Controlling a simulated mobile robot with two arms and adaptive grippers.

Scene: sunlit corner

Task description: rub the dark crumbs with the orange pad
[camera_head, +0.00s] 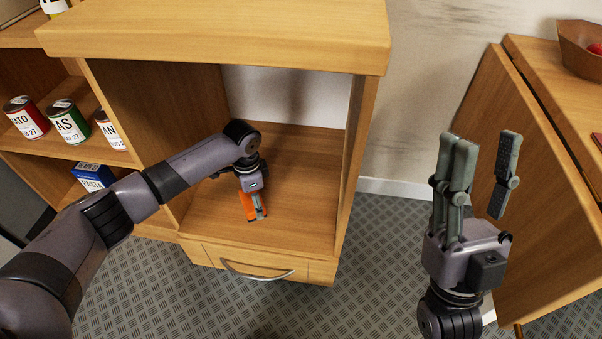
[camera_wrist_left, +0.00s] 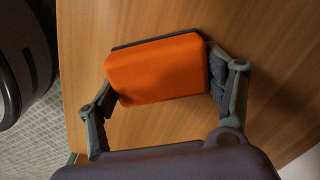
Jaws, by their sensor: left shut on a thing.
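The orange pad (camera_head: 248,206) is inside the open wooden compartment, low over or on its floor board (camera_head: 300,205). In the left wrist view the pad (camera_wrist_left: 157,68) is an orange block with a dark edge along one side. My left gripper (camera_head: 256,208) is shut on the pad, with one finger at each end of it. I cannot tell whether the pad touches the board. No dark crumbs can be made out in either view. My right gripper (camera_head: 478,170) is open and empty, pointing up in front of the wall.
A drawer with a metal handle (camera_head: 258,274) is below. Several cans (camera_head: 68,122) and a blue box (camera_head: 93,177) stand on shelves at left. A wooden table (camera_head: 540,180) with a bowl (camera_head: 578,50) is at right.

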